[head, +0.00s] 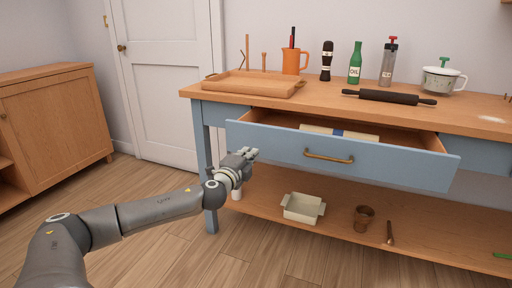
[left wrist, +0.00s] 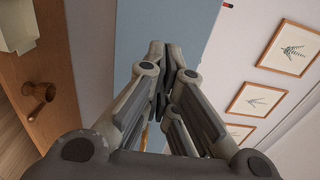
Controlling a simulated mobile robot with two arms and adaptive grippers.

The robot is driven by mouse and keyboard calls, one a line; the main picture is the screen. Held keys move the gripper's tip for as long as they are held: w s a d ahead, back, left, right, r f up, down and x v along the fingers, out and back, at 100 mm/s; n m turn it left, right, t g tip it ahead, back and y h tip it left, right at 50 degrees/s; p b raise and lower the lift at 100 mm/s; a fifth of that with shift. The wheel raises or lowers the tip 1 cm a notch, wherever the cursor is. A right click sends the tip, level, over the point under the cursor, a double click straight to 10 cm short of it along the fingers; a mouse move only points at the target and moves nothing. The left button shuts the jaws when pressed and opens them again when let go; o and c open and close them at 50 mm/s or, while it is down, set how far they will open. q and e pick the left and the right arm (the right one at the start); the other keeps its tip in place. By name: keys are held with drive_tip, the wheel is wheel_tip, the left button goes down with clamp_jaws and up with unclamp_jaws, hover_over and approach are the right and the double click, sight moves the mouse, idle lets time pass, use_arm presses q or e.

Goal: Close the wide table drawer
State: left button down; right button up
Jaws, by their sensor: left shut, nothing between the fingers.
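The wide table drawer (head: 400,166) is blue with a brass handle (head: 328,157). It stands pulled out from under the wooden tabletop, with its inside showing. A pale item with a blue band (head: 340,133) lies in it. My left gripper (head: 254,154) is at the left part of the drawer front, with its fingers shut and empty. In the left wrist view the shut fingers (left wrist: 168,62) point along the blue drawer front (left wrist: 185,25). I cannot tell whether they touch it. My right gripper is in neither view.
On the tabletop (head: 320,97) stand a wooden tray (head: 252,91), an orange jug (head: 291,61), a green bottle (head: 355,63) and a black rolling pin (head: 388,97). The lower shelf (head: 340,228) holds a white dish (head: 303,208) and a brown cup (head: 363,218). Floor is clear between the table and the cabinet (head: 60,125).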

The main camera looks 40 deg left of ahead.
sight(259, 142)
use_arm(q)
drive_tip(key=x, duration=0.4)
drive_tip(key=shift+w+a, duration=0.1)
drive_tip(key=shift+w, duration=0.25)
drive_tip(key=shift+w+a, duration=0.25)
drive_tip(key=shift+w, duration=0.45)
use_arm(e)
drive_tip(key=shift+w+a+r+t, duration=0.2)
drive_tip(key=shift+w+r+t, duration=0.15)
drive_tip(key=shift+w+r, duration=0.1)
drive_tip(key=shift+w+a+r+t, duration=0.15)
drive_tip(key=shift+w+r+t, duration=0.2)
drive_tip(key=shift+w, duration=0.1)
use_arm(q)
drive_tip(key=shift+w, duration=0.1)
